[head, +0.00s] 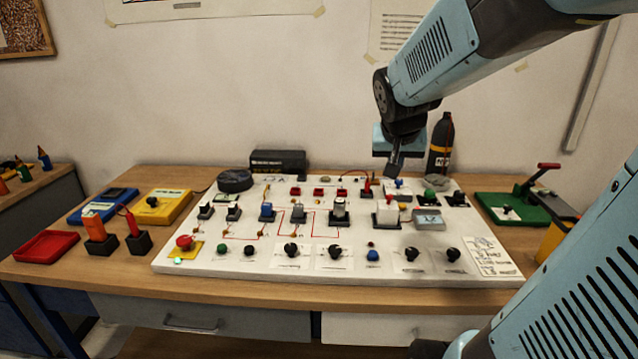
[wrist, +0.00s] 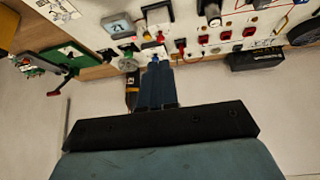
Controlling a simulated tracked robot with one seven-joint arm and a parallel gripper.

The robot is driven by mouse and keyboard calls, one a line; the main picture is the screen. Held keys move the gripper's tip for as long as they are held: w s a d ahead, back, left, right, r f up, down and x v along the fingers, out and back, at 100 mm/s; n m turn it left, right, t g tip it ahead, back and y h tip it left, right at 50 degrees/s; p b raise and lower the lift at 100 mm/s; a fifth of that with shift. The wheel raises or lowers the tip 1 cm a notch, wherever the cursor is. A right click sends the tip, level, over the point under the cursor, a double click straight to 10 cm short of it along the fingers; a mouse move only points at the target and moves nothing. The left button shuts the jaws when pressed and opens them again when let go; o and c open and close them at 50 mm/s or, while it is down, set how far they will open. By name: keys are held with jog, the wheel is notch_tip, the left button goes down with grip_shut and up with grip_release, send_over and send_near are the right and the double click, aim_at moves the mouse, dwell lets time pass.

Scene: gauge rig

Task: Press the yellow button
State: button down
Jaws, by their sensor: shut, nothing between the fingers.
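A small yellow button (wrist: 160,37) shows on the white panel in the wrist view, just beyond my fingertips. In the head view a small yellow spot that looks like this button (head: 405,198) lies below my gripper, partly hidden among other parts. My gripper (head: 393,171) is shut and empty, pointing down above the back right of the panel (head: 215,262). Its fingertips (wrist: 155,64) appear close to a small blue button (wrist: 155,57) in the wrist view. I cannot tell whether they touch anything.
A dark bottle (head: 441,146) stands behind. A red mushroom button (head: 184,242) sits at the front left. Several knobs and switches crowd the panel.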

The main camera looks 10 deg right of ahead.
jog(key=w+d+f+m+t, duration=0.1)
jog(key=w+d+f+m, duration=0.1)
jog(key=w+d+f, duration=0.3)
jog(key=w+d+f+m, duration=0.1)
jog(key=w+d+f, duration=0.15)
jog(key=w, duration=0.45)
jog(key=m+t+y, duration=0.1)
jog(key=m+t, duration=0.1)
jog(key=m, duration=0.2)
send_over(404, 206)
jog(key=shift+a+f, duration=0.1)
jog(key=shift+f, duration=1.85)
jog(key=shift+s, duration=0.1)
jog(key=shift+f, duration=4.4)
jog(key=shift+f, duration=0.15)
jog(key=shift+f, duration=0.2)
